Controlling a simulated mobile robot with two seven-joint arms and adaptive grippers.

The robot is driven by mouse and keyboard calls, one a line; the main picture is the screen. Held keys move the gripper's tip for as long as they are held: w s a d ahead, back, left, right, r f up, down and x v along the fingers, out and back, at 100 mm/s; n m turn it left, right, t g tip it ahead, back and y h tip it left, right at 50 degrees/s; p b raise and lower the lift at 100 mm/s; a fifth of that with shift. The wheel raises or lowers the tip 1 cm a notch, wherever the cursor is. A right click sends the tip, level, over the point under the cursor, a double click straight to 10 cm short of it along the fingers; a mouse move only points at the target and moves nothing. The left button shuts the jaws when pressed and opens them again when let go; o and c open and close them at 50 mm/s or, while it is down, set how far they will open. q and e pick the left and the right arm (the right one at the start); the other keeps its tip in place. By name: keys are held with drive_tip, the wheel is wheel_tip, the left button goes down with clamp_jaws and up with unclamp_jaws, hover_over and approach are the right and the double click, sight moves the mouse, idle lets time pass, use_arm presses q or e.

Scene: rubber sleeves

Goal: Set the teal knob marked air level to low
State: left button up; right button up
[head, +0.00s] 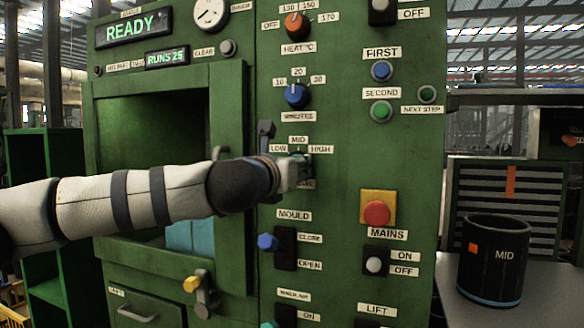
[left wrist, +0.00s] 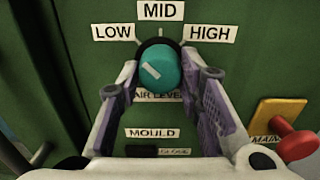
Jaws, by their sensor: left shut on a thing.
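The teal air level knob (left wrist: 160,67) sits on the green panel between the LOW (left wrist: 113,32) and HIGH (left wrist: 210,32) labels, below MID (left wrist: 160,11). The white mark on its face is left of centre and slants from upper left to lower right, its upper end towards the LOW side. My left gripper (left wrist: 161,76) is shut on the knob, one finger on each side. In the head view my left gripper (head: 299,170) reaches the panel from the left and hides most of the knob. My right gripper is not in view.
Above is the blue minutes knob (head: 297,96); below is the blue-tipped mould lever (head: 268,242). A dark MID sleeve (head: 494,262) stands on the grey table at right.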

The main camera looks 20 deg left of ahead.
use_arm(q)
drive_tip(key=o, duration=1.2)
drive_tip(key=shift+c, duration=0.2)
drive_tip(key=shift+s, duration=0.1)
drive_tip(key=s, duration=1.2)
drive_tip(key=shift+a, duration=0.2)
drive_tip(key=shift+w, duration=0.1)
